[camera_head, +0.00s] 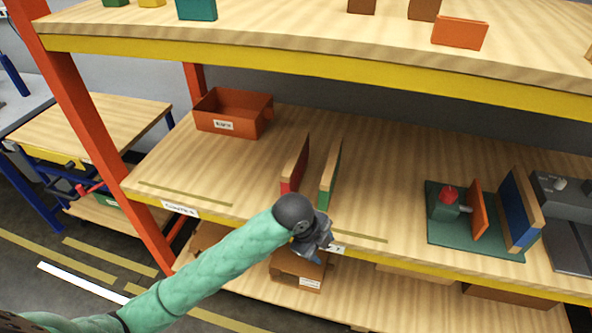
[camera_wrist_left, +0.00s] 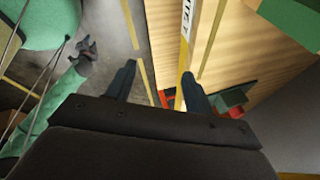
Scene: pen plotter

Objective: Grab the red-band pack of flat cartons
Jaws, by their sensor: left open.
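The red-band pack (camera_head: 294,170) stands upright on the middle shelf near its front edge in the head view. Beside it on the right, a little apart, stands a similar pack with a green band (camera_head: 328,182). My left gripper (camera_head: 315,240) is at the shelf's front edge, in front of and to the right of the red-band pack, not touching it. In the left wrist view its two fingers (camera_wrist_left: 158,84) are apart with nothing held between them. My right gripper (camera_wrist_left: 86,48) appears small at the left of that view; its jaws are too small to judge.
An orange bin (camera_head: 233,113) stands at the shelf's back left. A green mat (camera_head: 470,237) with a red-topped device and a blue-faced pack (camera_head: 518,212) stand at the right. The upper shelf's yellow edge (camera_head: 330,72) overhangs. Free shelf surface lies left of the packs.

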